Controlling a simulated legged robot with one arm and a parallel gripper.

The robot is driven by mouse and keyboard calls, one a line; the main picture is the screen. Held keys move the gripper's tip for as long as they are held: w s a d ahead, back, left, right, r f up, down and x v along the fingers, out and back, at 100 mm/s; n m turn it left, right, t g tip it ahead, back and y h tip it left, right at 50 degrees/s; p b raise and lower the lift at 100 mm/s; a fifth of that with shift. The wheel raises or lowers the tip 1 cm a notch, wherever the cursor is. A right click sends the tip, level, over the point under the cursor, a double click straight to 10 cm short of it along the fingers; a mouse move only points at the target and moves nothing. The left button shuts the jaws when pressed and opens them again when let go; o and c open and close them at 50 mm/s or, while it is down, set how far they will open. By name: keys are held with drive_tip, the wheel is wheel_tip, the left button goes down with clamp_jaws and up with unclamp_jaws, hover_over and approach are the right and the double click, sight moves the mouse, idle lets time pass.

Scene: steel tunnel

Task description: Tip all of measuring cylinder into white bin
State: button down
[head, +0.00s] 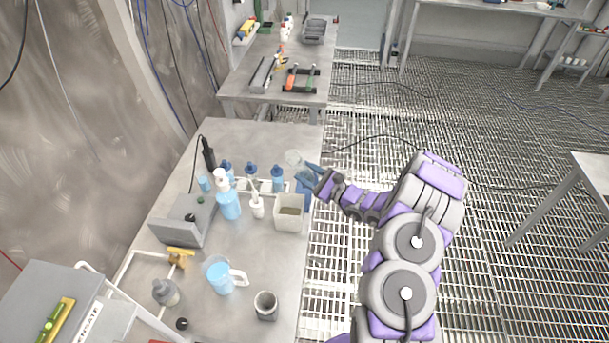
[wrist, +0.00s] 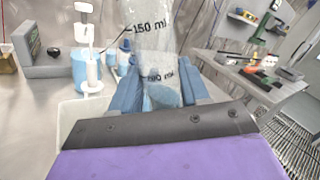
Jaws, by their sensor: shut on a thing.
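The clear measuring cylinder (head: 295,158) is in my gripper (head: 308,178), at the table's right edge; in the head view it leans to the left. In the wrist view the cylinder (wrist: 158,38) stands between the blue fingers (wrist: 160,88), with "150 ml" printed on it and something bluish low inside. The white bin (head: 289,226) stands on the table just in front of my gripper, its inside greyish. In the wrist view part of its rim (wrist: 66,118) shows at lower left, the rest hidden behind my gripper.
Blue-capped bottles (head: 251,172), a blue pump bottle (head: 229,205) and a white bottle (head: 257,207) stand left of the bin. A blue-filled jug (head: 221,276) and a grey cup (head: 265,306) are nearer. Bare table lies between bin and cup.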

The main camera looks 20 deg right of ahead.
sight(315, 179)
drive_tip(key=shift+w+d+f+n+b, duration=0.2)
drive_tip(key=shift+f+n+b, duration=0.2)
drive_tip(key=shift+f+b, duration=0.25)
drive_tip(key=shift+w+d+f+n+b, duration=0.1)
drive_tip(key=shift+d+f+n+b, duration=0.15)
drive_tip(key=shift+f+n+b, duration=0.4)
drive_tip(key=shift+w+d+f+n+b, duration=0.2)
drive_tip(key=shift+f+b, duration=0.2)
drive_tip(key=shift+f, duration=0.5)
drive_tip(key=shift+w+d+f+n+b, duration=0.25)
drive_tip(key=shift+f+n+b, duration=0.2)
drive_tip(key=shift+n+b, duration=0.2)
drive_tip(key=shift+w+d+f+n+b, duration=0.1)
drive_tip(key=shift+d+f+n+b, duration=0.15)
drive_tip(key=shift+f+n+b, duration=0.35)
drive_tip(key=shift+r, duration=0.15)
drive_tip(key=shift+w+d, duration=0.1)
drive_tip(key=shift+n+b, duration=0.3)
drive_tip(key=shift+b, duration=0.1)
drive_tip(key=shift+w+d+n+g+b, duration=0.25)
drive_tip(key=shift+d+n+g+b, duration=0.15)
drive_tip(key=shift+n+b, duration=0.55)
